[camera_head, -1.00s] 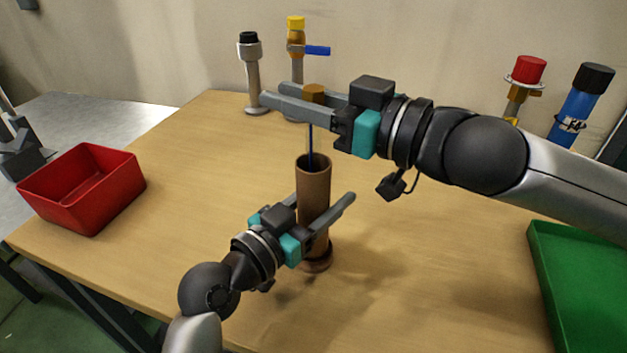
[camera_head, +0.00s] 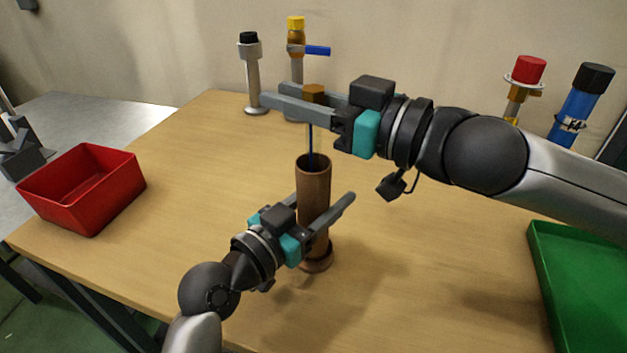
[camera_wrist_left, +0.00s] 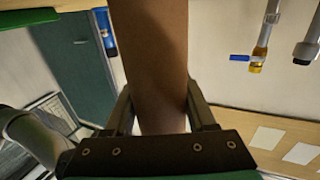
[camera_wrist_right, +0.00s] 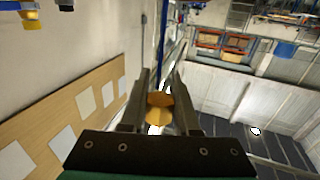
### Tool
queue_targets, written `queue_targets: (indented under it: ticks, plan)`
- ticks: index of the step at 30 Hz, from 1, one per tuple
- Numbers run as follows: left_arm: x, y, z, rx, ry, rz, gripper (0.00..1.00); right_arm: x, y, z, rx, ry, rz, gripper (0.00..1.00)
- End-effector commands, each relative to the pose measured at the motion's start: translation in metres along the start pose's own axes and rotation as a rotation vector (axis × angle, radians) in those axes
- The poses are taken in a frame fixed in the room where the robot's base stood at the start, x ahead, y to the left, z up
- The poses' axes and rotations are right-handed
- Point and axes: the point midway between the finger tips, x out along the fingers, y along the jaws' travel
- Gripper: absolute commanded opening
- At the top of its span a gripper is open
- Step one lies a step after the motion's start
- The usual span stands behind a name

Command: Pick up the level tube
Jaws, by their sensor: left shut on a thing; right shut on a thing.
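A brown upright tube (camera_head: 314,182) with a wider foot (camera_head: 317,260) is in the middle of the table in the head view. My left gripper (camera_head: 330,212) is shut around its body, and the brown tube (camera_wrist_left: 155,60) fills the space between the fingers in the left wrist view. My right gripper (camera_head: 274,92) is above it, shut on an amber cap (camera_head: 314,92). A thin dark-blue rod (camera_head: 310,142) runs from under this cap down into the tube's open top. The amber cap (camera_wrist_right: 160,108) also shows between the fingers in the right wrist view.
A red bin (camera_head: 85,190) stands at the table's left and a green tray (camera_head: 590,300) at the right. Behind stand a black-topped grey fitting (camera_head: 251,75), a yellow-capped valve (camera_head: 296,38), a red-capped fitting (camera_head: 527,70) and a blue cylinder (camera_head: 578,110). The table's left middle is clear.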

Motion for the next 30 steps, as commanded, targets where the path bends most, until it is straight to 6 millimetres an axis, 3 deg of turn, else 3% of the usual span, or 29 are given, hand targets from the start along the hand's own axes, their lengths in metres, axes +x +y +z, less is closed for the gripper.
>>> queue_targets:
  ticks: [16,30]
  plan:
    - [0.000,0.000,0.001,0.000,-0.001,0.000,0.00,0.000,0.000,-0.006,-0.003,0.002,0.000,0.00]
    - [0.000,0.000,0.001,0.000,-0.002,0.000,0.00,0.000,0.000,-0.078,-0.005,0.004,0.001,0.00]
